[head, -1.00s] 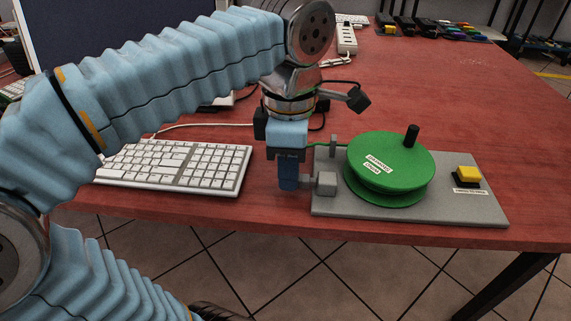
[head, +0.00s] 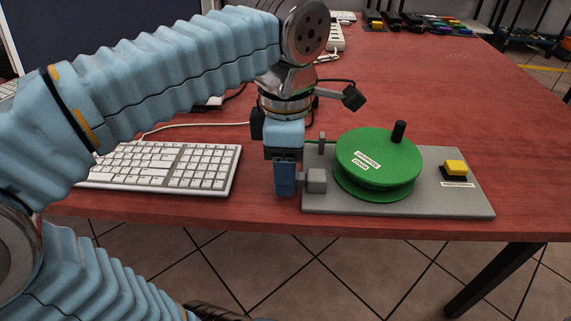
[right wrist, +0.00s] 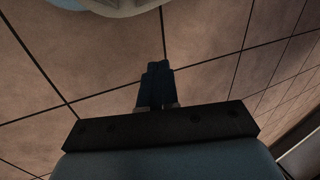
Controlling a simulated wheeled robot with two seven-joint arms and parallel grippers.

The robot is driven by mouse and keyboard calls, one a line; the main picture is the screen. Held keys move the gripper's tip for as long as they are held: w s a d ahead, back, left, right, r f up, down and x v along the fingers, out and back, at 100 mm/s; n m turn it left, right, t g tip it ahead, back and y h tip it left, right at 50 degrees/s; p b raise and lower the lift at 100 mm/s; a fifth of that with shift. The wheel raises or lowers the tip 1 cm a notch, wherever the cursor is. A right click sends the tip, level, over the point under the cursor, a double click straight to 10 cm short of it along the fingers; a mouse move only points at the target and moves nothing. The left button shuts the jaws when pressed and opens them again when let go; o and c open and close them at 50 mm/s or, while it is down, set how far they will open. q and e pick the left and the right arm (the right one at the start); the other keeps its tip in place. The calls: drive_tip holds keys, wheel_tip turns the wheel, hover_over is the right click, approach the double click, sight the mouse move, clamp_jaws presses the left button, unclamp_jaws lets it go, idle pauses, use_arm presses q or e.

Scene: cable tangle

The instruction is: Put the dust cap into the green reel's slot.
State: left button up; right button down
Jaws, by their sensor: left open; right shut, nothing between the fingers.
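The green reel (head: 370,160) sits on a grey base plate (head: 440,205), with a black crank knob (head: 399,131) and a white label on its top. I cannot make out its slot. No part is clearly recognisable as the dust cap; a yellow block on a black holder (head: 455,169) sits at the plate's right. My left gripper (head: 285,192) points down just left of the plate, beside a grey block (head: 316,180). It is open; its fingertips overlap in this view and I see nothing held. My right gripper (right wrist: 157,70) is shut and empty over the floor.
A white keyboard (head: 160,166) lies left of my left gripper. A thin green cable (head: 318,142) runs by a small grey post (head: 322,143). A power strip (head: 337,38) and several dark devices stand at the back. The red table (head: 470,100) is clear behind the plate.

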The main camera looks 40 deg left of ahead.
drive_tip(key=shift+a, duration=0.1)
use_arm(q)
drive_tip(key=shift+r, duration=0.4)
wheel_tip(320, 180, up, 13)
drive_tip(key=p, duration=0.4)
use_arm(e)
drive_tip(key=r, duration=0.2)
drive_tip(key=a+r, duration=0.1)
drive_tip(key=r, duration=0.1)
drive_tip(key=shift+s+a, duration=0.1)
drive_tip(key=shift+s, duration=0.15)
